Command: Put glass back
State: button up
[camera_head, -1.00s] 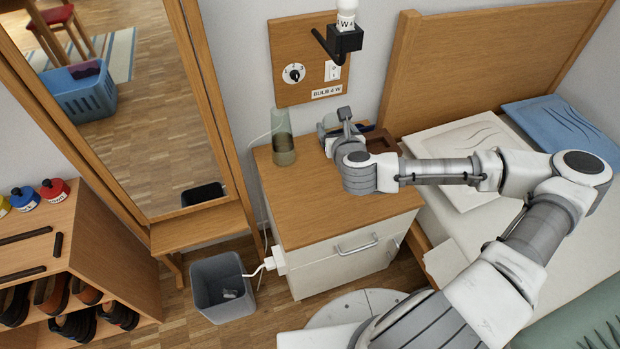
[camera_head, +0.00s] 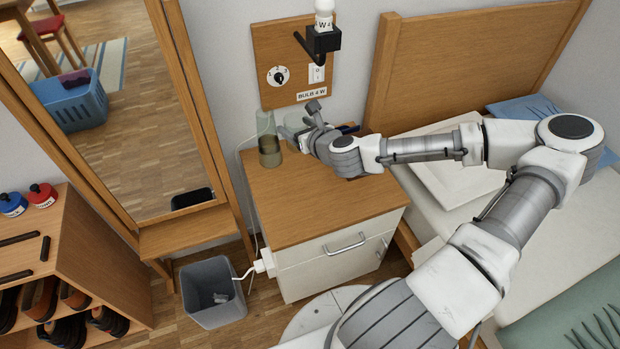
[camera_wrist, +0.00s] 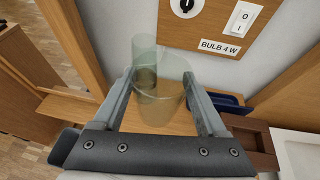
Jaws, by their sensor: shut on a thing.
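A clear greenish glass (camera_wrist: 174,100) sits between the two fingers of my gripper (camera_wrist: 163,82) in the wrist view, and the gripper is shut on it. In the head view my gripper (camera_head: 304,128) is over the back of the wooden nightstand top (camera_head: 320,200), and the glass shows faintly at its tip (camera_head: 293,121). A tall greenish carafe (camera_head: 268,140), darker in its lower part, stands upright on the nightstand just left of the gripper. In the wrist view the carafe (camera_wrist: 145,58) overlaps the glass, so I cannot tell whether they touch.
A brown tray (camera_wrist: 248,135) and a dark blue object (camera_wrist: 228,101) lie right of the gripper. A wall board (camera_head: 290,60) with a dial, switch and bulb is behind. A mirror (camera_head: 130,110) stands left, a bed right. The front of the nightstand top is clear.

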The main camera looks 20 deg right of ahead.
jog(key=s+d+f+n+y+b, duration=0.1)
jog(key=s+d+f+n+y, duration=0.3)
jog(key=s+d, duration=0.55)
jog(key=shift+m+g, duration=0.3)
jog(key=shift+m, duration=0.3)
jog(key=shift+w+a+f+b, duration=0.8)
jog(key=shift+w+f+b, duration=0.2)
jog(key=shift+w+f, duration=0.95)
jog(key=shift+w+a+f+b, duration=0.95)
jog(key=shift+w+f, duration=0.8)
jog(key=shift+f, duration=0.45)
jog(key=shift+w+a+f+b, duration=0.7)
jog(key=shift+w+f+b, duration=0.4)
jog(key=shift+w+f, duration=0.85)
jog(key=shift+s+f, duration=0.1)
jog(key=shift+f, duration=0.05)
jog(key=shift+f, duration=0.15)
jog(key=o, duration=1.5)
jog(key=shift+c, duration=0.2)
